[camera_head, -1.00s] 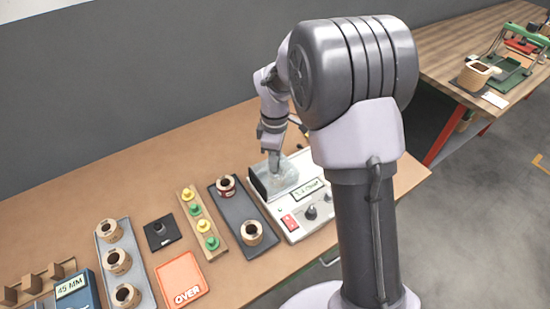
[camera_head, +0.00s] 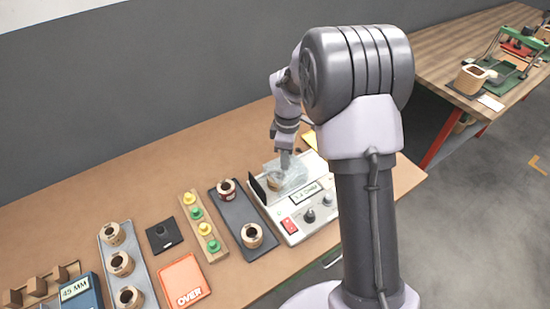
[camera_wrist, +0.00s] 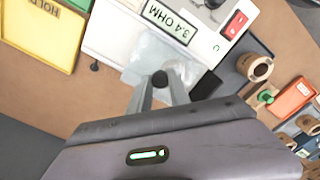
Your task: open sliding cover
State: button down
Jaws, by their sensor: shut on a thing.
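The sliding cover (camera_head: 297,172) is a clear sheet on top of the white meter box (camera_head: 268,217). My gripper (camera_head: 285,163) points down at it from behind. In the wrist view, the fingertips (camera_wrist: 160,80) are shut on a small dark knob at the cover (camera_wrist: 150,52). The cover sits shifted toward the right end of the box. A tan coil (camera_head: 273,184) shows near the dark upright plate (camera_head: 257,188) at the box's left end. The display (camera_wrist: 168,22) reads 3.4 OHM. The fingers hide part of the cover.
Left of the box are a dark tray (camera_head: 236,220) with two coils, a wooden strip (camera_head: 220,249) with green and yellow pegs, a black pad (camera_head: 165,246) and an orange OVER tray (camera_head: 184,262). A yellow HOLD tray (camera_wrist: 76,46) lies on the box's other side.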

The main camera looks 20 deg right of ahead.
jog(key=w+d+p, duration=0.2)
jog(key=d+p, duration=0.1)
jog(key=d, duration=0.5)
jog(key=shift+w+d, duration=0.15)
jog(key=shift+w, duration=0.2)
jog(key=c, duration=1.2)
grip_release()
notch_tip(320, 180, up, 18)
jog(key=p, duration=0.5)
jog(key=shift+f+p, duration=0.25)
jog(key=shift+p, duration=0.15)
